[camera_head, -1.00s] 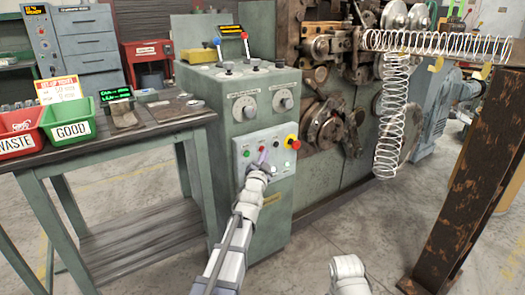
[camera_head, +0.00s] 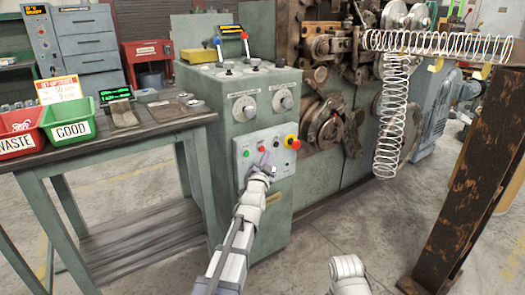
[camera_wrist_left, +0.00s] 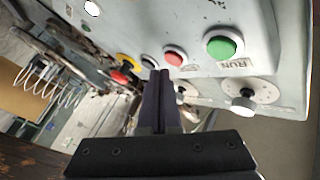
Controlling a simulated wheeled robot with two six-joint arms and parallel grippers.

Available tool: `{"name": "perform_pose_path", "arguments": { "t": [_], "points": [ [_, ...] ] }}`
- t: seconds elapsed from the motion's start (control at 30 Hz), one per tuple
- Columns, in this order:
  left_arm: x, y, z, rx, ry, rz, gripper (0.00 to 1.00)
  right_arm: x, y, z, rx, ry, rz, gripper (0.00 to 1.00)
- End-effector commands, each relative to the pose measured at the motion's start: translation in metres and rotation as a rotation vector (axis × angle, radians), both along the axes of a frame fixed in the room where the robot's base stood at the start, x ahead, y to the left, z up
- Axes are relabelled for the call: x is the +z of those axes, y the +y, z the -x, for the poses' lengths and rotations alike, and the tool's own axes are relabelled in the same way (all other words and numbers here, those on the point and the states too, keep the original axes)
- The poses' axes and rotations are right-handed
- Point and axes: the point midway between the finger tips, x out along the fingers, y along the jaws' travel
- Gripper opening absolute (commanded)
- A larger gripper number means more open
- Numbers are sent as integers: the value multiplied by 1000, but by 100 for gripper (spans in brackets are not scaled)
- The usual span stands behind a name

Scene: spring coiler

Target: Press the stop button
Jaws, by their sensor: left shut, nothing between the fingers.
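The control panel (camera_head: 280,183) is on the front of a green cabinet. In the wrist view, a green button (camera_wrist_left: 222,46) is marked RUN, with a red button (camera_wrist_left: 174,56), a black-and-white button (camera_wrist_left: 149,61) and a red knob on yellow (camera_wrist_left: 121,74) in a row beside it. The red button (camera_head: 262,149) and the red knob (camera_head: 292,141) also show in the head view. My left gripper (camera_head: 266,158) is shut and empty, its tips close to the panel near the red and black-and-white buttons. I cannot tell whether it touches. My right gripper is out of view.
Dials (camera_head: 244,109) and levers sit above the panel. A rusty coiling machine (camera_head: 330,125) with wire springs (camera_head: 390,115) stands to the right, a rusty post (camera_head: 470,190) nearer. A workbench (camera_head: 110,150) with red and green bins stands left. Open floor lies in front.

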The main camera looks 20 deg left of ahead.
Motion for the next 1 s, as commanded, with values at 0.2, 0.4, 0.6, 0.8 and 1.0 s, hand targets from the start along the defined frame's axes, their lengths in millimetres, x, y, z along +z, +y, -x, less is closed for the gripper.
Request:
{"name": "perform_pose_path", "arguments": {
  "t": [0.2, 0.4, 0.6, 0.8, 1.0],
  "points": [
    [0, 0, 0, 0, 0, 0, 0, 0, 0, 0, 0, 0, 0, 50],
    [0, -4, 4, -1, -1, 1, 0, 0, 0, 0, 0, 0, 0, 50],
    [0, -19, 16, -2, 0, 2, 0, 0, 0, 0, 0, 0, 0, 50],
    [0, -34, 27, -2, 0, 1, 0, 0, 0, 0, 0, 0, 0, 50],
    [0, -40, 31, 0, 0, 0, 0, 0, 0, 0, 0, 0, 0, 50]
  ]
}}
